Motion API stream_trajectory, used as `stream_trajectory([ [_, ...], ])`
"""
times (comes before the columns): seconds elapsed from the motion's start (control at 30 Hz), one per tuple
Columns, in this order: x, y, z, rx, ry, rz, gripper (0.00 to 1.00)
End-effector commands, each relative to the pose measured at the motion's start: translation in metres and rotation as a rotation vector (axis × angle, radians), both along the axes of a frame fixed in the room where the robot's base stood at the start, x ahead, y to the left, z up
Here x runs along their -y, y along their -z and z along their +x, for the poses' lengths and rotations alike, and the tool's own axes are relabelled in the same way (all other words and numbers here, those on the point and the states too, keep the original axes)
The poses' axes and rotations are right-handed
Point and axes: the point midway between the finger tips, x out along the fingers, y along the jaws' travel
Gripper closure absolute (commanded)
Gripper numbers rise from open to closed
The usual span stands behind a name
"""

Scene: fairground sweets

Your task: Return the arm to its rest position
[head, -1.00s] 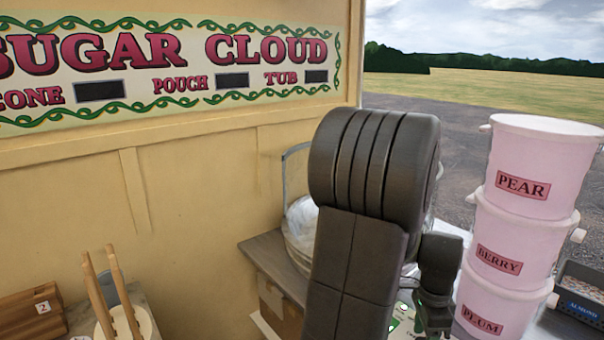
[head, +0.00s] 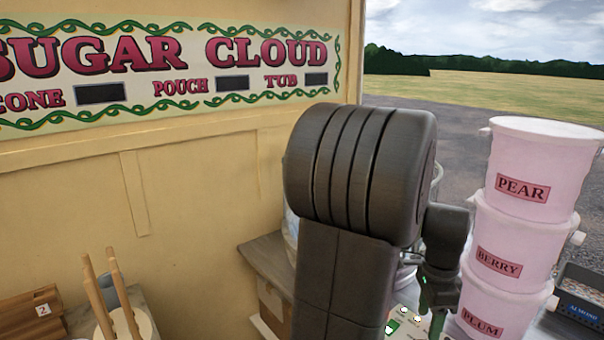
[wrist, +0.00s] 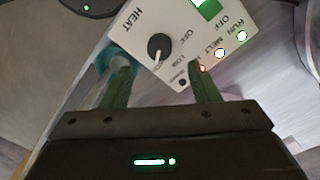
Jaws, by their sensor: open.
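My gripper (wrist: 163,90) is at the bottom of the wrist view, with its two green fingers apart and nothing between them. A white control panel (wrist: 185,35) with a HEAT knob and lit buttons lies just beyond the fingertips. I cannot tell whether the right finger touches it. In the head view my arm (head: 360,180) stands bent in the middle, and the gripper end hangs beside the stack of pink tubs, partly hidden. The panel also shows in the head view (head: 405,322), partly covered by my arm.
Pink tubs marked PEAR (head: 530,170), BERRY (head: 505,245) and PLUM (head: 485,310) are stacked close to the right of my arm. An ALMOND tray (head: 582,295) is at far right. Wooden sticks in a holder (head: 140,325) are at lower left. A yellow wall (head: 200,190) stands behind.

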Motion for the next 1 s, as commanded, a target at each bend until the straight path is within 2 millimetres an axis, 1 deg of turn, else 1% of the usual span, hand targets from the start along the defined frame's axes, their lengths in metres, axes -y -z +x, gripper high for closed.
stream_trajectory([
  [0.03, 0.0, 0.012, -0.001, -0.005, 0.0, 0.003, 0.45],
  [0.1, 0.0, 0.026, -0.002, -0.005, 0.0, 0.003, 0.45],
  [0.37, -0.001, 0.078, -0.005, -0.006, -0.001, 0.003, 0.45],
  [0.4, 0.0, 0.073, -0.004, 0.0, -0.043, 0.0, 0.45],
  [0.43, -0.001, 0.073, -0.004, 0.0, -0.069, -0.001, 0.45],
  [1.0, -0.002, 0.072, -0.004, 0.001, -0.55, 0.0, 0.45],
])
